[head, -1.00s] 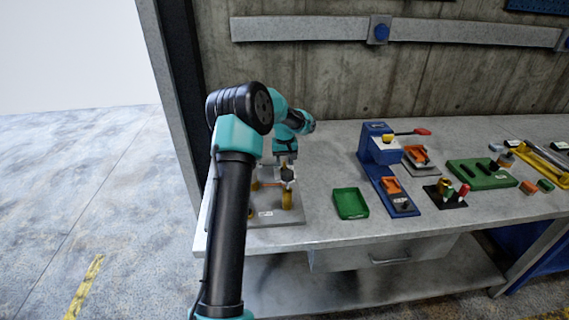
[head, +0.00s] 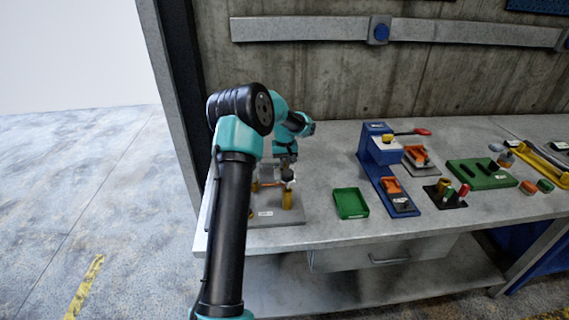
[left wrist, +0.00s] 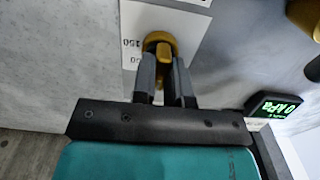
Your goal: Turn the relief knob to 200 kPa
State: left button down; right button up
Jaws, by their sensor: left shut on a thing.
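The yellow relief knob (left wrist: 160,40) shows in the left wrist view, in front of a white label card (left wrist: 190,22) with the numbers 150 and 50 partly visible. My left gripper (left wrist: 163,62) is shut on the knob, one grey finger on each side. The rest of the dial is hidden or out of frame. A small black display (left wrist: 274,107) at the right shows 0 kPa in green. In the head view my left gripper (head: 287,175) is over the grey fixture plate (head: 262,217) at the bench's left end. My right gripper is not in view.
A green tray (head: 350,203) lies to the right of the fixture. A blue press-like stand (head: 377,150) with a red-tipped lever stands beyond it. A green block board (head: 482,174) is further right.

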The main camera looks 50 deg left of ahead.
aim_at(285, 163)
pick_arm(q)
jog(key=shift+m, duration=0.5)
jog(key=m, duration=0.3)
jog(key=shift+m, duration=0.3)
jog(key=m, duration=0.4)
dwell(0.4)
jog(key=c, duration=1.1)
grip_release()
jog(key=shift+c, duration=0.2)
jog(key=shift+r, duration=0.15)
notch_tip(285, 163, up, 17)
